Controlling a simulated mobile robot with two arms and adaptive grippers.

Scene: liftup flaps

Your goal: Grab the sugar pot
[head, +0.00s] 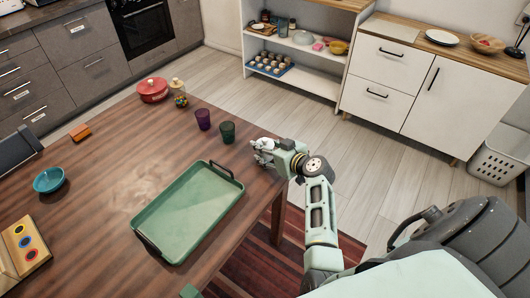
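No thing is clearly marked as the sugar pot. A round red lidded pot (152,91) stands at the far edge of the wooden table, and a small glass jar (180,98) with a pale lid and colourful contents stands beside it. My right gripper (262,152) is at the table's right edge, right of the two cups and well apart from the pot and jar. Its fingers look small and pale; I cannot tell whether they are open or shut, or whether they hold anything.
A green tray (190,212) lies on the table (110,200) near my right gripper. A purple cup (203,119) and a dark green cup (227,132) stand behind it. A teal bowl (48,180) and an orange block (80,132) are at left. The table's middle is clear.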

